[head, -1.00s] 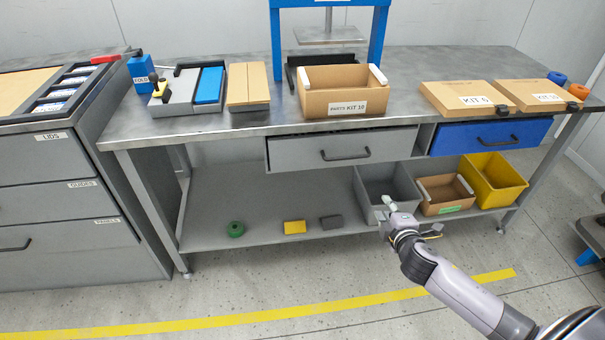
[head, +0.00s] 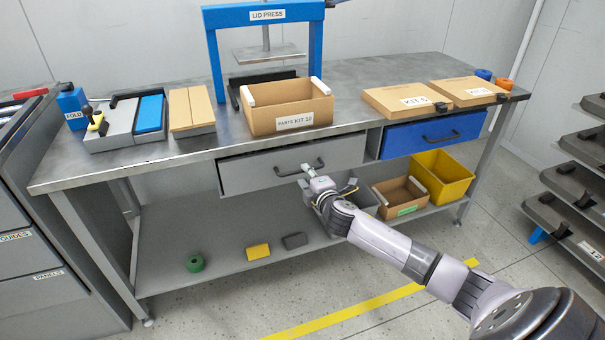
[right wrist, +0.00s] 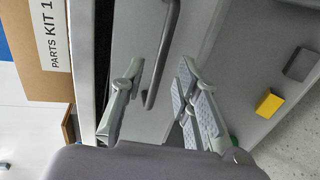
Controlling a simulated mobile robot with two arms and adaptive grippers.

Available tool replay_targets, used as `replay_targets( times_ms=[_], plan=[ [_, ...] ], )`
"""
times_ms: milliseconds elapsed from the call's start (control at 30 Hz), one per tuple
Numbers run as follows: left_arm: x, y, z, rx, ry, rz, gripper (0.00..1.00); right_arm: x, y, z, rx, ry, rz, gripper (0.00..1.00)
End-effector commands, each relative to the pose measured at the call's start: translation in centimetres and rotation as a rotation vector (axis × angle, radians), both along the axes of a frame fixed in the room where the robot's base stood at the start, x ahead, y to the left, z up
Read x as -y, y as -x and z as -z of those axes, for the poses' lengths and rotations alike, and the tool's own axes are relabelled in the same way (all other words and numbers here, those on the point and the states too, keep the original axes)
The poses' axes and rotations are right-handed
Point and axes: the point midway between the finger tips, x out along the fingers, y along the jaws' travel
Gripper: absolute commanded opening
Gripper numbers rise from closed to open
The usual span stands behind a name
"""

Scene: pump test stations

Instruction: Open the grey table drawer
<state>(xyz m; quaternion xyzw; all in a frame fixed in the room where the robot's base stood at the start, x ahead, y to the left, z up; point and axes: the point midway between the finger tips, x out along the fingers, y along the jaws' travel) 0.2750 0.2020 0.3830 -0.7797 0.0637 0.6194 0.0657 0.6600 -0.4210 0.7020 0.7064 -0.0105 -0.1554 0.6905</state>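The grey table drawer (head: 250,174) is under the table top, left of a blue drawer (head: 432,134). Its front has a dark bar handle (head: 300,171), and a narrow dark gap shows along its top edge. My right gripper (head: 307,177) is at the handle in the head view. In the right wrist view its two fingers (right wrist: 160,72) are spread apart, with part of the handle (right wrist: 164,50) between them. The fingers do not look closed on it. My left gripper is in neither current view.
The table top (head: 350,85) carries a parts box (head: 290,117), a lid press (head: 215,60) and flat kit boxes. Bins, including a yellow one (head: 445,175), stand on the lower shelf (head: 165,235). Grey cabinet drawers (head: 40,290) stand left; a rack (head: 575,190) stands right.

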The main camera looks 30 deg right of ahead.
Motion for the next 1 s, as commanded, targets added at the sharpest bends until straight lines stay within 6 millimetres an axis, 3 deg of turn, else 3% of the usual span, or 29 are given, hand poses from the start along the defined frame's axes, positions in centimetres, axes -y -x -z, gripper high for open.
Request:
replay_targets(
  times_ms=[233,667,1000],
  plan=[
    [0.0,-0.6,-2.1,0.012,0.001,-0.002,0.40,0.8,-3.3,0.7,0.001,0.000,0.000,0.29],
    [0.0,-0.7,-2.8,0.015,0.001,-0.003,0.40,0.9,-4.0,0.9,0.000,0.001,-0.001,0.29],
    [0.1,-0.8,-2.8,0.015,0.001,-0.002,0.40,0.9,-4.0,0.9,0.000,0.000,-0.001,0.07]
  ],
)
